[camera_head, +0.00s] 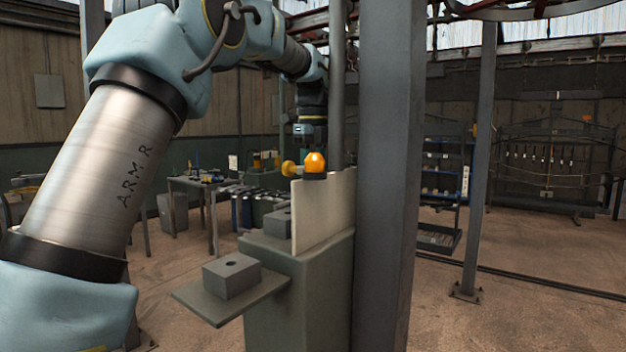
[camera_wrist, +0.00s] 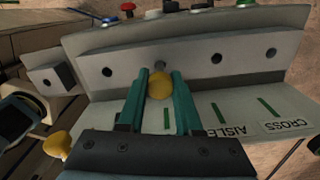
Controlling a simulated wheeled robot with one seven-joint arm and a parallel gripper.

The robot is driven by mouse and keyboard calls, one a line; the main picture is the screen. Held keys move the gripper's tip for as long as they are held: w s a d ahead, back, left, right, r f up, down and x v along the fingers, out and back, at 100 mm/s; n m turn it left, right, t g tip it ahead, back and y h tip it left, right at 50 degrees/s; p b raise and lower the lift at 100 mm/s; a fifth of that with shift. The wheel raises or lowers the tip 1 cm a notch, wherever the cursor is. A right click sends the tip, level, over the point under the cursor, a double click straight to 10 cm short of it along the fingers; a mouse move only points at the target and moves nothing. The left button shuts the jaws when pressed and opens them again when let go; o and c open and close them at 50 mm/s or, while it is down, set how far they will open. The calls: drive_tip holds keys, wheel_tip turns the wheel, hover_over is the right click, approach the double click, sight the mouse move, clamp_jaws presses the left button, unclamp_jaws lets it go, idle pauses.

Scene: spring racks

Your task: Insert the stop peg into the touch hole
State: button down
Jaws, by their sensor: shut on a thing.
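My gripper (camera_wrist: 160,74), with two teal fingers, is shut on the stop peg, whose round yellow knob (camera_wrist: 160,86) shows between the fingertips in the wrist view. A short grey shaft points from the knob toward the grey block (camera_wrist: 190,64). The block has several dark holes, with one (camera_wrist: 108,72) left of the peg and others right of it. The shaft's tip is at the block's face, but I cannot tell whether it is in a hole. Which hole is the touch hole cannot be read; visible labels say AISLE and CROSS.
A smaller block with one hole (camera_head: 232,275) sits on a side shelf. A grey post (camera_head: 385,180) stands close at right. Another yellow knob (camera_wrist: 57,145) is at lower left.

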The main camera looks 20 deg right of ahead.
drive_tip(key=shift+f+b, duration=0.45)
drive_tip(key=shift+f, duration=0.5)
drive_tip(key=c, duration=0.5)
unclamp_jaws()
wheel_tip(320, 180, up, 11)
drive_tip(key=shift+f, duration=0.1)
idle(0.3)
drive_tip(key=w+a+f+n+b, duration=0.1)
drive_tip(key=w+a+f+n, duration=0.1)
drive_tip(key=a+f+n, duration=0.75)
drive_tip(key=w+a+f+n, duration=0.2)
drive_tip(key=a+f+n, duration=0.6)
drive_tip(key=a+f, duration=0.3)
drive_tip(key=s+a+f+n+t, duration=0.1)
drive_tip(key=s+a+f+n, duration=1.3)
drive_tip(key=s+a, duration=0.1)
drive_tip(key=shift+a+t, duration=0.3)
drive_tip(key=shift+a, duration=0.3)
